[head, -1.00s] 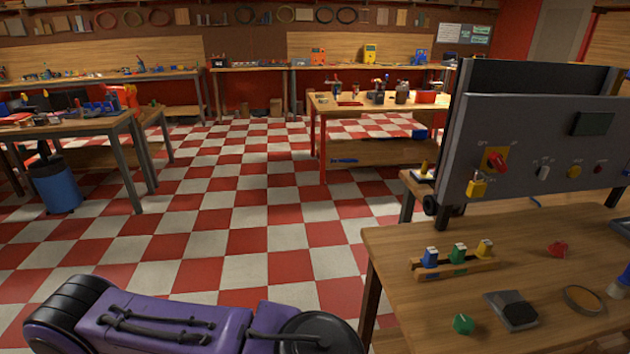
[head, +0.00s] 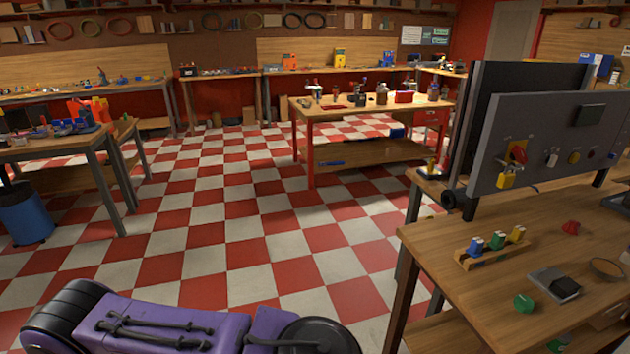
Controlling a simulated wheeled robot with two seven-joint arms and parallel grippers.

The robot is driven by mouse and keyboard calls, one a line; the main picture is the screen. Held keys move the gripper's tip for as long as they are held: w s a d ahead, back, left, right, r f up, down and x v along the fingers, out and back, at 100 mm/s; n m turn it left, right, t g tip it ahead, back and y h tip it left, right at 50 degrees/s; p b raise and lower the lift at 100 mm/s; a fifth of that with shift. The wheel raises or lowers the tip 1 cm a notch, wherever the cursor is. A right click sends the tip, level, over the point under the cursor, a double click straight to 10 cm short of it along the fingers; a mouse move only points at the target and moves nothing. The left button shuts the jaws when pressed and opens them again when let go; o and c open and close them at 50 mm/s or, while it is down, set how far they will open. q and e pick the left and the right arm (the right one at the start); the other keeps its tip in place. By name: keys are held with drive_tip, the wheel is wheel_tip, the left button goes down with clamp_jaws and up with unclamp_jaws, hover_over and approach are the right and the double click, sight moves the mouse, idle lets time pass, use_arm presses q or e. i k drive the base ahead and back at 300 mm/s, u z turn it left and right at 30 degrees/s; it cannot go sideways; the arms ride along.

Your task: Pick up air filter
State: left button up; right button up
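I cannot pick out an air filter with certainty. On the wooden bench (head: 480,250) at the right lie a grey and black flat block (head: 555,283) and a round, thin-rimmed disc (head: 607,267); I cannot tell whether either is the filter. Neither of my grippers is in view. A purple arm part of mine crosses the lower left of the head view, apart from the bench.
A grey control panel (head: 550,140) with a red switch and yellow padlock stands on the bench. A rack (head: 490,250) holds blue, green and yellow pieces. A green knob (head: 524,303) lies nearby. The checkered floor (head: 230,215) is open up to the middle table (head: 360,115).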

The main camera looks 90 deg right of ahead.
sight(454, 198)
drive_tip(key=z, duration=2)
drive_tip(key=i, duration=2.35)
drive_tip(key=z, duration=2.8)
